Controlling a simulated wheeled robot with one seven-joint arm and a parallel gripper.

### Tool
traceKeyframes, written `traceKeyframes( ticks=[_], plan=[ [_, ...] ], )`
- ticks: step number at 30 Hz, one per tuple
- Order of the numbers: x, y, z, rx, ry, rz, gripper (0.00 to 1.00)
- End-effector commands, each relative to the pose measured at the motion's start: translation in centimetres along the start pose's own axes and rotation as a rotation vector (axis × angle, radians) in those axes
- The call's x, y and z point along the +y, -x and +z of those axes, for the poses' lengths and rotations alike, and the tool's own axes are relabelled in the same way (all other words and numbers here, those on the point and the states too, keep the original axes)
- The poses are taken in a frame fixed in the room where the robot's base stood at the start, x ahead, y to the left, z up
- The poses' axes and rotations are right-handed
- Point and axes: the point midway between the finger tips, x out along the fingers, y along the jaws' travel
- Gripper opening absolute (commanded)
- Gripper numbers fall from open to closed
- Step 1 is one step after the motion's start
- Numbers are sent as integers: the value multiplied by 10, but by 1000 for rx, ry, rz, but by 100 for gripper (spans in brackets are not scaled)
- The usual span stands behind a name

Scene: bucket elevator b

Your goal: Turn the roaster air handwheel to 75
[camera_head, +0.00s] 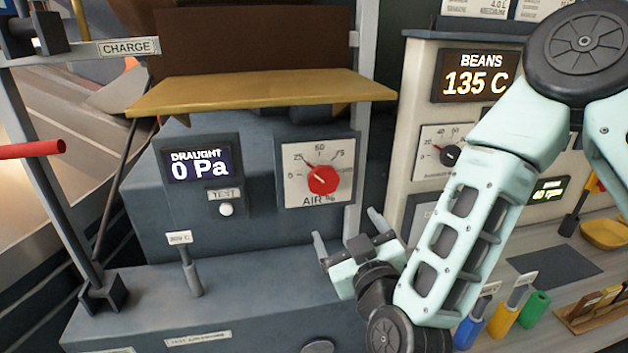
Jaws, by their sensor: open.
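The air handwheel is a red knob (322,181) at the middle of a white square dial plate (296,193) marked AIR %. The plate has a scale with 25, 50 and 75 around its top, and it is set on the grey machine front. The knob's exact setting is too small for me to read. My gripper (347,228) is open and empty, with its fingers pointing up. In the picture it is below and a little right of the knob, apart from it. Nothing covers the knob.
A DRAUGHT display (202,166) reads 0 Pa, with a TEST button (226,209) below it. A yellow shelf (260,92) juts out above the dial. A BEANS display (475,75) reads 135 C at right. A short grey lever (190,272) stands at lower left.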

Motion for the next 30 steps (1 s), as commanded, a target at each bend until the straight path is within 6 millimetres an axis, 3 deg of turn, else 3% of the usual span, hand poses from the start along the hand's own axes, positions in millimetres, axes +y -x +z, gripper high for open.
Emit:
traceKeyframes(
  ticks=[8,24,30],
  plan=[
    [6,-21,-4,10,4,31,86],
    [9,-131,-7,11,2,29,86],
    [9,-160,-6,10,3,27,86]
  ],
)
